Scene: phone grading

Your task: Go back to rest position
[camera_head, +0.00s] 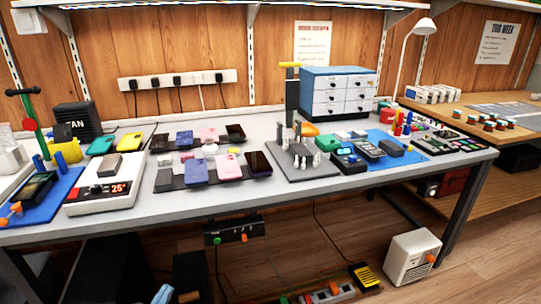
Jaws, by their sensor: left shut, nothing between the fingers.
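My left gripper (163,294) shows only as a small, blurred pale shape at the bottom edge, left of centre. It is low, below the front edge of the grey workbench (330,190), and apart from the phones on top. It is shut with nothing in it. Most of my left arm is cut off or too dark to make out. My right gripper is not in view.
Several phones and cases lie on dark mats, including a pink phone (228,168). A heating plate (103,188) and blue mat (62,187) are at left, a drawer cabinet (338,95) behind. A white heater (411,257) stands on the floor at right.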

